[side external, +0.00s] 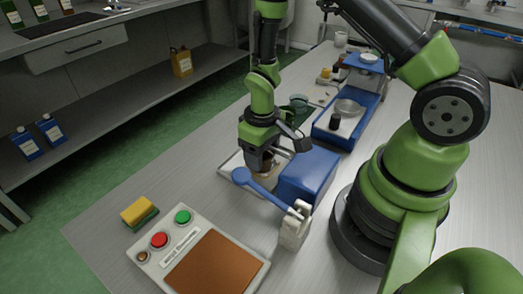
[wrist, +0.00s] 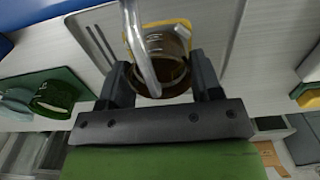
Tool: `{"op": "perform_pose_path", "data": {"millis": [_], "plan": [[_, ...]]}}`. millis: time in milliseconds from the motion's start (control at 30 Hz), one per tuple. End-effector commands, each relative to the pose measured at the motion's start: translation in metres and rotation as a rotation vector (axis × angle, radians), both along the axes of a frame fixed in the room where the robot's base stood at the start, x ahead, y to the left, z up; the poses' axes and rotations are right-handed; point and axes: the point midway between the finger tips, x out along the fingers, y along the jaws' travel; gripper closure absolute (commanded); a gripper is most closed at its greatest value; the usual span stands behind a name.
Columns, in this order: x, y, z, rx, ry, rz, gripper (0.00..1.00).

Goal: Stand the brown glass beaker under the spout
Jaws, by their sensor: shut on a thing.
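The brown glass beaker (wrist: 160,75) is between the two fingers of my gripper (wrist: 162,82) in the wrist view, and the gripper is shut on it. In the side view my gripper (side external: 262,160) points down over a pale tray (side external: 232,163), with the beaker (side external: 266,168) mostly hidden by the fingers. The spout, a bent metal tube (wrist: 139,45), crosses in front of the beaker in the wrist view, its end over the beaker's mouth. A yellow outline (wrist: 184,24) shows on the tray behind the beaker. I cannot tell whether the beaker's base touches the tray.
A blue box (side external: 309,178) and a blue lever (side external: 262,190) on a white post (side external: 295,230) stand close beside my gripper. A button panel (side external: 180,240) and sponge (side external: 139,211) lie in front. A green glass vessel (wrist: 54,96) stands at left in the wrist view.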

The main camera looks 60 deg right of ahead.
Motion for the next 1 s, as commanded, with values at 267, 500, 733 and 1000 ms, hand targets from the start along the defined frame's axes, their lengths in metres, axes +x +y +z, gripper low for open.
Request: {"op": "perform_pose_path", "data": {"millis": [267,500,733,1000], "plan": [[0.0002,0.0000,-0.0013,0.000,0.000,0.000,0.56],[0.0002,0.0000,-0.0012,0.000,-0.001,0.000,0.18],[0.0002,0.0000,-0.0012,0.000,0.000,0.000,0.12],[0.0004,0.0000,-0.0004,0.000,-0.001,0.000,0.00]]}}
